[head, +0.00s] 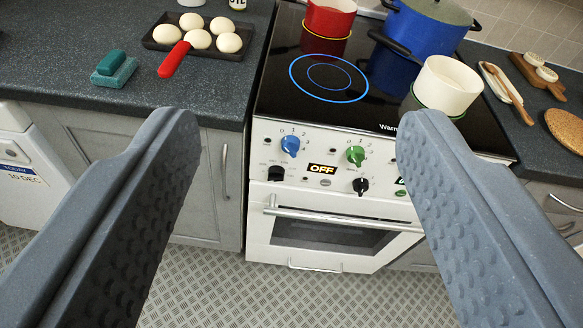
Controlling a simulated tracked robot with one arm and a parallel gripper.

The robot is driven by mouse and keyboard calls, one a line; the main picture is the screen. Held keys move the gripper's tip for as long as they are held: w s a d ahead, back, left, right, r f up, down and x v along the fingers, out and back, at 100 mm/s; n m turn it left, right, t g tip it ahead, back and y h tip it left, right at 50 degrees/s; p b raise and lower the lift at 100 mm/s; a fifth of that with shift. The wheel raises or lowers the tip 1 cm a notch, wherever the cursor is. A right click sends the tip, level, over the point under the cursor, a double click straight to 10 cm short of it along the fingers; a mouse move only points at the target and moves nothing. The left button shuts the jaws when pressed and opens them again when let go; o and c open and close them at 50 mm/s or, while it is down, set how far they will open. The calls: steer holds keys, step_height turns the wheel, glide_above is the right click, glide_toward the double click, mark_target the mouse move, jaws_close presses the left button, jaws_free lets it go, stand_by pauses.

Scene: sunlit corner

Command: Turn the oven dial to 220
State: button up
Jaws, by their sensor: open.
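The white oven (262,225) stands ahead of me, with its control panel under the black hob. A display (321,169) on the panel reads OFF. A black dial (361,186) is to the right of the display, and a black knob (276,173) is to its left. I cannot tell from their markings which one is the oven dial. A blue knob (290,145) and a green knob (356,155) are above them. My gripper (298,120) is open and empty. Its fingers frame the panel from nearer the camera and touch nothing visible.
On the hob (290,100) are a red pot (330,18), a blue pot (430,30) and a white pan (447,88). The oven door handle (340,219) sticks out below the panel. A tray of eggs (160,46) is on the left counter. The floor (215,285) in front is clear.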

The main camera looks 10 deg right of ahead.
mark_target(275, 181)
steer(key=w+a+f+n+p, duration=0.3)
steer(key=w+f+n, duration=0.6)
steer(key=w+f, duration=1.2)
step_height(275, 181, down, 27)
steer(key=s+d+n+t+h+p, duration=0.2)
steer(key=n+h+p, duration=0.15)
steer(key=n, duration=0.85)
steer(key=shift+y, duration=0.35)
steer(key=w+b, duration=0.1)
steer(key=w, duration=0.3)
steer(key=w+d+b, duration=0.1)
steer(key=w, duration=0.4)
steer(key=w+d+b, duration=0.1)
steer(key=w, duration=0.3)
steer(key=shift+w+r+b, duration=0.15)
steer(key=shift+w+b, duration=0.1)
steer(key=shift+b, duration=0.05)
